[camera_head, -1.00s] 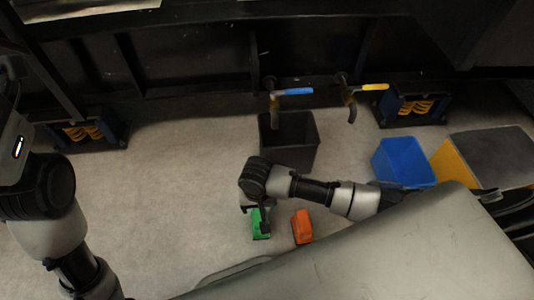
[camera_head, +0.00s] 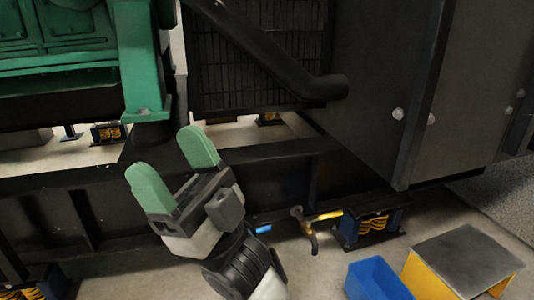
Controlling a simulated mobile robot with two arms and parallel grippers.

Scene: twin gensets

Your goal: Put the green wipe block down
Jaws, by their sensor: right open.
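My right gripper (camera_head: 167,155) is raised in front of the genset frame in the head view. Its two fingers have green pads and stand apart, with nothing seen between them. The green wipe block is not in view now. My left gripper is not in view.
A blue bin (camera_head: 375,280) stands on the floor at the lower right, beside a yellow step with a dark top (camera_head: 462,262). A valve with a yellow handle (camera_head: 308,226) and a blue handle (camera_head: 262,229) stick out from the black frame (camera_head: 290,190). A green engine (camera_head: 60,60) is upper left.

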